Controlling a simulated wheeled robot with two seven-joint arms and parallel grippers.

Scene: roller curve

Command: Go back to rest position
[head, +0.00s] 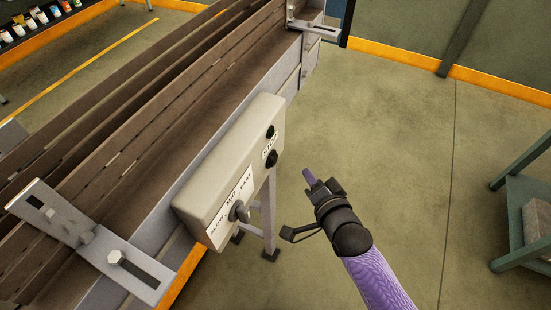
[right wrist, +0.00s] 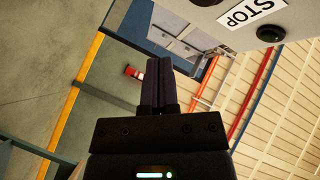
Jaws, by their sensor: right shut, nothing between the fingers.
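My right gripper (head: 309,177) is in the middle of the head view, to the right of the control box and apart from it. In the right wrist view the right gripper (right wrist: 159,85) has its two dark fingers together, with nothing between them. The beige control box (head: 225,175) has a speed label, a knob (head: 239,211) at its lower end and dark buttons (head: 271,158) at its upper end. Part of the box, with its STOP label (right wrist: 252,12), shows at the top right of the right wrist view. My left gripper is not in view.
The conveyor (head: 190,115) with dark brown rails runs diagonally across the left. A metal bracket (head: 85,235) sits at its lower end. A green shelf (head: 520,205) stands at the right edge. The floor (head: 400,150) between box and shelf is clear.

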